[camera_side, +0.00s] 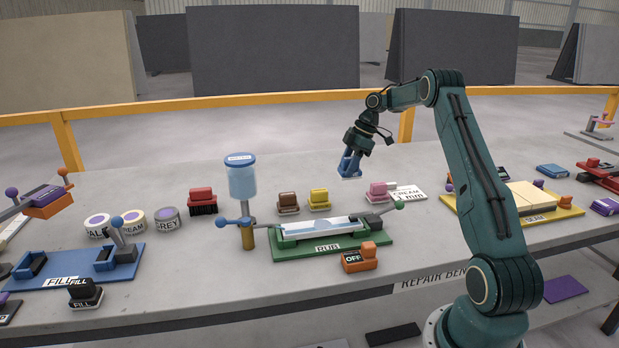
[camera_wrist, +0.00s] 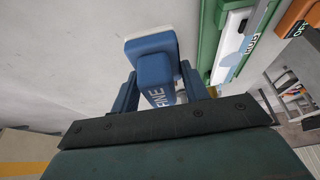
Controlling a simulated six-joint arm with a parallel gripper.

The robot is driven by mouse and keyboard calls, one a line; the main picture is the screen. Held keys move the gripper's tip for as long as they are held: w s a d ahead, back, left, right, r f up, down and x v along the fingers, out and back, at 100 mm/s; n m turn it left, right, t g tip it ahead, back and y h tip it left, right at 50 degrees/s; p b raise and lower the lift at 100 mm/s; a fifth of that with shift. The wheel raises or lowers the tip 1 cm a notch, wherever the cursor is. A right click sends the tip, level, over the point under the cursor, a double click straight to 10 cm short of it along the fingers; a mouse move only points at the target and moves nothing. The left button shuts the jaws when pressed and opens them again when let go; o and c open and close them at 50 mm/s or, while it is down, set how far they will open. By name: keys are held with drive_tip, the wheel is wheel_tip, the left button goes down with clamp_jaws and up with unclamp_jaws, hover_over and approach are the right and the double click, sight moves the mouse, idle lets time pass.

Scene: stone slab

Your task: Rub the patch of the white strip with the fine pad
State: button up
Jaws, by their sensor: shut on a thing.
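My gripper (camera_side: 350,164) is shut on the blue fine pad (camera_wrist: 152,62) and holds it in the air above the slab, behind the green RUB fixture (camera_side: 330,249). The letters on the pad's handle show between my fingers in the wrist view, with a pale layer at its far end. The white strip (camera_side: 322,229) lies in the RUB fixture, ahead and to the left of my gripper in the side view. In the wrist view the fixture (camera_wrist: 209,35) and strip (camera_wrist: 236,38) are at the upper right, apart from the pad.
A blue-topped dispenser (camera_side: 242,180) stands at the fixture's left. Brown (camera_side: 288,202), yellow (camera_side: 319,199) and pink (camera_side: 378,191) pads sit behind it. An orange OFF block (camera_side: 359,257) sits in front.

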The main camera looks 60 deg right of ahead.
drive_tip(key=s+a+r, duration=0.1)
drive_tip(key=s+a, duration=0.1)
drive_tip(key=a, duration=0.6)
drive_tip(key=s+a+r, duration=0.1)
drive_tip(key=s+a, duration=0.1)
drive_tip(key=a, duration=0.6)
drive_tip(key=shift+a, duration=0.3)
drive_tip(key=shift+f, duration=0.15)
drive_tip(key=shift+f, duration=2.85)
drive_tip(key=shift+f, duration=1)
drive_tip(key=shift+w+a, duration=1.25)
drive_tip(key=shift+w, duration=0.05)
drive_tip(key=shift+a, duration=0.1)
